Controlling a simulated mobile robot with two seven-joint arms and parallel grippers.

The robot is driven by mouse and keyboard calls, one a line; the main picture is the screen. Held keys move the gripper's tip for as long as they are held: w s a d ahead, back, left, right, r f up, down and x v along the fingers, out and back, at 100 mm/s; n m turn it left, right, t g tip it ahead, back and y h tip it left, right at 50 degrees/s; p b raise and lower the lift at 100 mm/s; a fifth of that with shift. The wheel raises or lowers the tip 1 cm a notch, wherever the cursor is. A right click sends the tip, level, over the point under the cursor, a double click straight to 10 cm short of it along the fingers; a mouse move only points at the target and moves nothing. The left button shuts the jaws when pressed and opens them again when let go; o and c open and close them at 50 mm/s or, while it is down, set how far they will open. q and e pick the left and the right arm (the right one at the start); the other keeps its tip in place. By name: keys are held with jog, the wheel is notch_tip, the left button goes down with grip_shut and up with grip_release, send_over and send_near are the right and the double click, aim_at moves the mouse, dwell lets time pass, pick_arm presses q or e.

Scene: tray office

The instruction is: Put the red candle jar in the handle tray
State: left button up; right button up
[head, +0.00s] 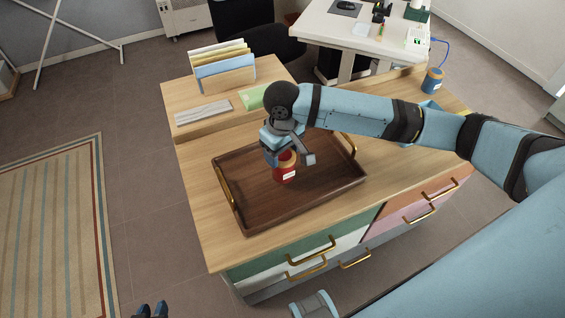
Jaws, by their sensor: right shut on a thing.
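The red candle jar (285,174) has a white label and is upright within the outline of the dark brown handle tray (248,220). The tray has a brass handle at each end and lies on the wooden desk. My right gripper (287,158) is over the tray, shut on the jar from above and hiding part of it. I cannot tell whether the jar's base touches the tray floor. My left gripper (153,309) shows only as two dark fingertips, apart, at the bottom edge, away from the desk.
A file rack with folders (226,72), a grey keyboard-like slab (203,113) and a green item (252,97) are at the desk's back left. A blue jar (432,81) stands at the back right. My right arm crosses above the desk's right side. The tray's left part is bare.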

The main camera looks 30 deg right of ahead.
notch_tip(320, 180, down, 4)
jog(key=shift+f+b, duration=0.2)
jog(key=shift+b, duration=0.1)
jog(key=shift+f, duration=0.1)
jog(key=o, duration=1.5)
notch_tip(320, 180, up, 12)
jog(key=shift+r+p, duration=0.15)
jog(key=shift+p, duration=0.65)
